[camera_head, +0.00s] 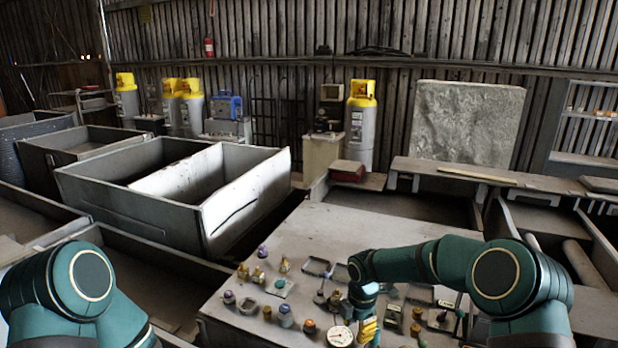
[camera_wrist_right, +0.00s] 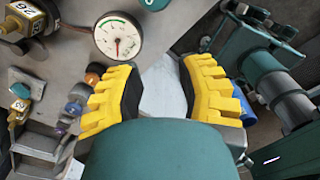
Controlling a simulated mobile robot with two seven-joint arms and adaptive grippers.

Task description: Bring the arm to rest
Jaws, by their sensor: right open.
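My right arm (camera_head: 430,262) reaches in from the right and bends down over the grey table (camera_head: 345,225). Its gripper (camera_head: 368,328) points down near the front of the table, beside a white round gauge (camera_head: 341,336). In the right wrist view the yellow-padded fingers of this gripper (camera_wrist_right: 160,68) are apart with nothing between them. The gauge (camera_wrist_right: 118,37) lies just beyond the left finger there. My left arm (camera_head: 75,295) shows only as a teal link at the lower left; its gripper is out of view.
Several small fittings, valves and knobs crowd the table's front, with small trays (camera_head: 316,267) among them. The table's back is mostly clear. Large open grey bins (camera_head: 120,205) stand to the left. A bench (camera_head: 520,178) with a stone slab (camera_head: 465,122) behind it is at the right.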

